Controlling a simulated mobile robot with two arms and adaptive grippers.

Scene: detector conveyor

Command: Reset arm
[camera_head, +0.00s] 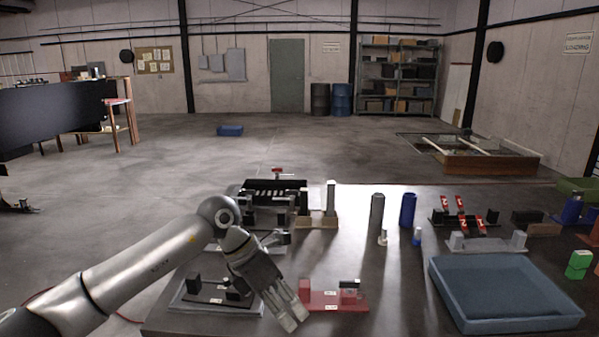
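My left arm (140,268) comes in from the lower left and reaches over the left part of the dark table (390,300). My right gripper is not in view.
A grey-black fixture (212,302) lies under my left forearm. A black conveyor-like unit (270,190) stands behind. Grey (376,213) and blue (408,209) cylinders stand mid-table. A blue tray (450,302) is at right. Bare table lies between the red fixture and tray.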

